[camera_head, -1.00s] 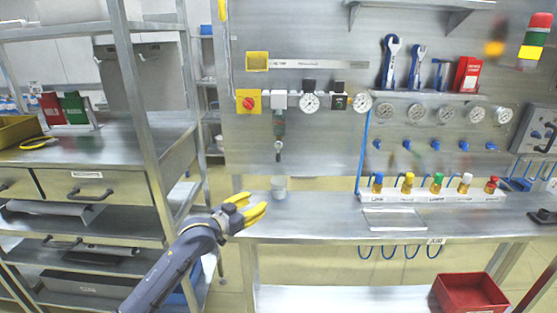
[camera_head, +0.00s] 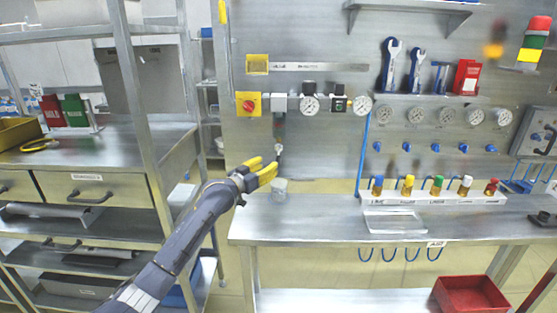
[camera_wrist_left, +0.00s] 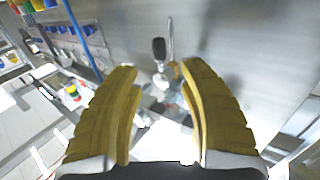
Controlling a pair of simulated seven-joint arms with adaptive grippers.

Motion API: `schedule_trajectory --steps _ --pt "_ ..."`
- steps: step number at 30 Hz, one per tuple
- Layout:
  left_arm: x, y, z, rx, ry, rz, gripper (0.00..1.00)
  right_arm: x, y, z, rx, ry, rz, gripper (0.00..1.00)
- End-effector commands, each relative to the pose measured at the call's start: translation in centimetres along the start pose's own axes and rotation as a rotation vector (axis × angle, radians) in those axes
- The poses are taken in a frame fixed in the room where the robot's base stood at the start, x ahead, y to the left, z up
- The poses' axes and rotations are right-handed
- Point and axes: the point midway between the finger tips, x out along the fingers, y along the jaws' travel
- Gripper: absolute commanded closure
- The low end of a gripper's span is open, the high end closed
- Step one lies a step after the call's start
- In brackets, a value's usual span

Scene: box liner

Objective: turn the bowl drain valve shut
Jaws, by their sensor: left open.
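The filter bowl (camera_head: 279,128) hangs under the regulator row on the back panel. Its small drain valve (camera_head: 279,149) sits at the bottom of the bowl. In the left wrist view a black-tipped lever (camera_wrist_left: 159,47) stands upright on a small metal body, which I take to be the drain valve. My left gripper (camera_head: 267,168) has yellow fingers and is open and empty, just below and left of the valve. In the left wrist view the valve lies ahead, between the spread fingertips (camera_wrist_left: 159,72). Contact is not visible. My right gripper is not in view.
A small clear cup (camera_head: 279,186) stands on the bench (camera_head: 325,225) under the valve, close to the left fingers. A yellow plate with a red knob (camera_head: 249,104) and gauges (camera_head: 310,104) are above. A rack of coloured fittings (camera_head: 430,198) stands right.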

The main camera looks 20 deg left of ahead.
Motion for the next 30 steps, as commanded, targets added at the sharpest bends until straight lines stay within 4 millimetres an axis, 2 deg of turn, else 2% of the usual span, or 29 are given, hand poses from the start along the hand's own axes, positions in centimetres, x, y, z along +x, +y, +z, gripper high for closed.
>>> schedule_trajectory --steps 3,12,21,30 --pt "2.2 0.0 -0.1 -0.003 0.001 0.0 0.59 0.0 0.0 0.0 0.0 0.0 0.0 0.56" --pt "6.0 0.0 0.0 -0.002 0.0 0.0 0.59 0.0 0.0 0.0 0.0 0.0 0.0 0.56" --pt "7.6 0.0 0.0 -0.001 0.001 0.0 0.59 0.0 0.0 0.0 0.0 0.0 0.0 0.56" --pt "7.8 0.0 0.0 -0.001 0.0 0.0 0.59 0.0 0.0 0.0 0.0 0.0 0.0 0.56"
